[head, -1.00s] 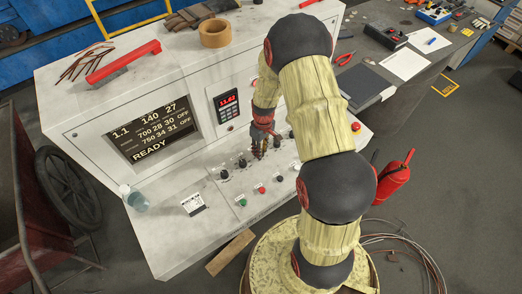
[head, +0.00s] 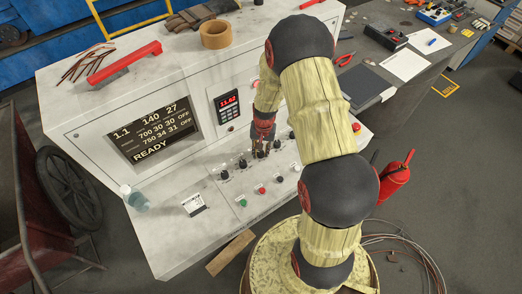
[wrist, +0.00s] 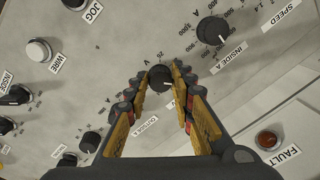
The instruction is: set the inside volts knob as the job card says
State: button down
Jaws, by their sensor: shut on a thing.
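My gripper (head: 262,150) reaches down to the sloping control panel in the head view. In the wrist view the fingertips of my gripper (wrist: 160,82) are closed on either side of a black knob (wrist: 160,76). Its scale shows a V and 25; its name label lies between the fingers and is hard to read. The display (head: 151,132) reads 1.1, 140, 27, then 700 30 30 OFF, 750 34 31 OFF and READY.
The INSIDE A knob (wrist: 212,30) is close by at the upper right in the wrist view. Another black knob (wrist: 90,141) is at the lower left. A red fault lamp (wrist: 267,140) is at the right.

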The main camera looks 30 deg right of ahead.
aim_at(262, 153)
jog(key=shift+w+m, duration=0.1)
jog(key=shift+m, duration=1.1)
jog(key=c, duration=1.5)
grip_release()
notch_tip(262, 153, up, 12)
jog(key=shift+s+d, duration=0.2)
jog(key=shift+s, duration=0.1)
